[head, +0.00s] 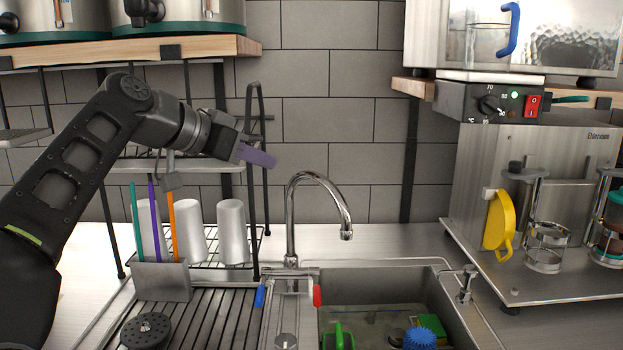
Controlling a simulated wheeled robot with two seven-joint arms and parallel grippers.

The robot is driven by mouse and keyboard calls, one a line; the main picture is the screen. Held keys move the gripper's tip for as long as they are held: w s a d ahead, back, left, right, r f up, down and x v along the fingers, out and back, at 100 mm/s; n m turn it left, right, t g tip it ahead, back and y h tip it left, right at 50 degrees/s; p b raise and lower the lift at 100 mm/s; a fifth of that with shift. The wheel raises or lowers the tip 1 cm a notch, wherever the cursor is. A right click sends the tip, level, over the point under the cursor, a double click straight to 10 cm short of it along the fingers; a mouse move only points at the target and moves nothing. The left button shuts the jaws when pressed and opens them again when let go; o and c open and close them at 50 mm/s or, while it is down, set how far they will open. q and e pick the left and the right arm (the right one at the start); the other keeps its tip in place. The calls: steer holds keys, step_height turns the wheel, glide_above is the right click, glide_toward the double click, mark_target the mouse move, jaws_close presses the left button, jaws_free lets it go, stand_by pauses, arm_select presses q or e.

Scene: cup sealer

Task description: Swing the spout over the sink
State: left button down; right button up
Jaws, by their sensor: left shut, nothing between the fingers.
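The chrome spout (318,182) is a tall gooseneck that rises behind the sink and curves right, its outlet hanging over the sink's back part. Its base stands at the sink's back left corner, near a blue handle (260,295) and a red handle (317,295). The steel sink (455,308) is at the bottom centre. My left gripper (272,160) is shut and empty, with purple fingers, up and to the left of the spout's arch. It appears apart from the spout. My right gripper is not in view.
A black rack frame (256,180) stands close to my left gripper. Upturned cups (231,232) and a holder (162,281) with coloured sticks are below it. The sink holds a blue scrubber (419,339) and green items. A cup sealer (545,200) stands right.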

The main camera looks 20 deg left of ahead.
mark_target(320, 180)
arm_select(q)
steer(key=shift+w, duration=0.1)
